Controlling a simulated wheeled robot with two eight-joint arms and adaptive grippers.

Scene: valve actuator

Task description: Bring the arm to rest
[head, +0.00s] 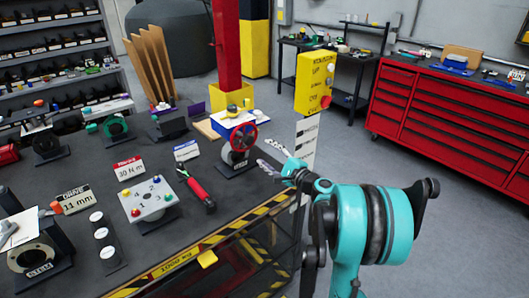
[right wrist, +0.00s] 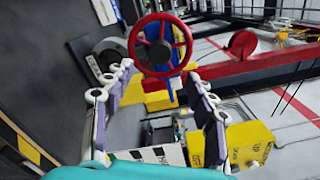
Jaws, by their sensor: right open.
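My right arm comes in from the lower right of the head view, with teal and dark links. Its gripper (head: 272,156) points left toward the valve with the red handwheel (head: 243,137), over the bench's right edge. In the right wrist view the two fingers of the gripper (right wrist: 159,74) are spread apart, with nothing held between them. The red handwheel (right wrist: 160,45) shows beyond the fingertips; whether they touch it cannot be told, but a gap seems to remain. My left gripper is not in view.
A yellow control box (head: 314,82) stands behind my right gripper. A red tool cabinet (head: 450,105) is at right. The floor between is clear.

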